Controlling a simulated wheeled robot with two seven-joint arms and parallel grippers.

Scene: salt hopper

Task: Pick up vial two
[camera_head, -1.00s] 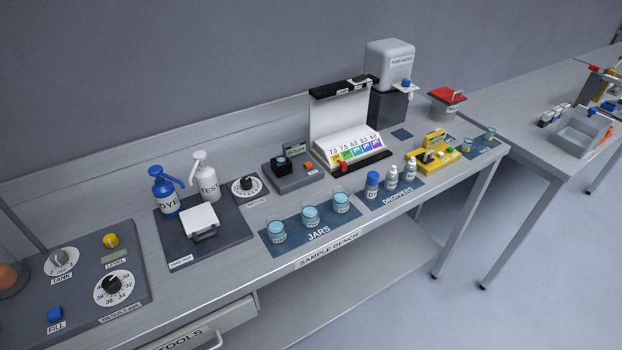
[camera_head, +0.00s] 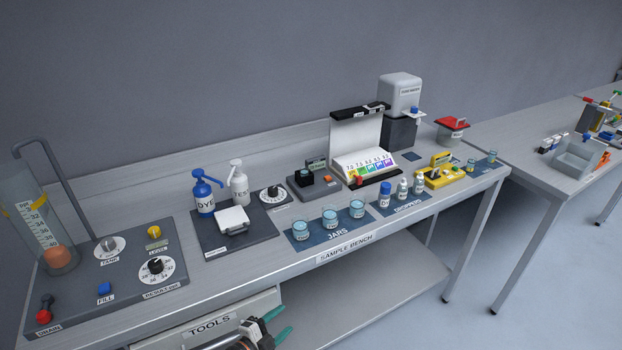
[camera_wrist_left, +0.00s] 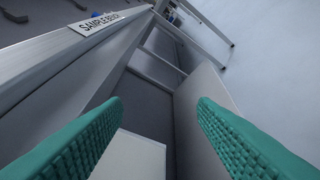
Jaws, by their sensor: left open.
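No label reading vial two can be made out. Two small containers of blue-green liquid, a nearer one (camera_head: 470,165) and a farther one (camera_head: 492,157), stand on a dark mat at the right end of the sample bench (camera_head: 420,219). I cannot tell whether either is vial two. My left gripper (camera_head: 284,321) is low in front of the bench by the TOOLS drawer, far left of these containers. In the left wrist view its teal fingers (camera_wrist_left: 160,104) are apart with nothing between them. My right gripper is not in view.
Three jars (camera_head: 329,218) and several dropper bottles (camera_head: 402,189) line the bench's front. A yellow device (camera_head: 443,178) stands just left of the small containers. The TOOLS drawer (camera_head: 210,328) and a lower shelf (camera_head: 370,270) are below the bench top.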

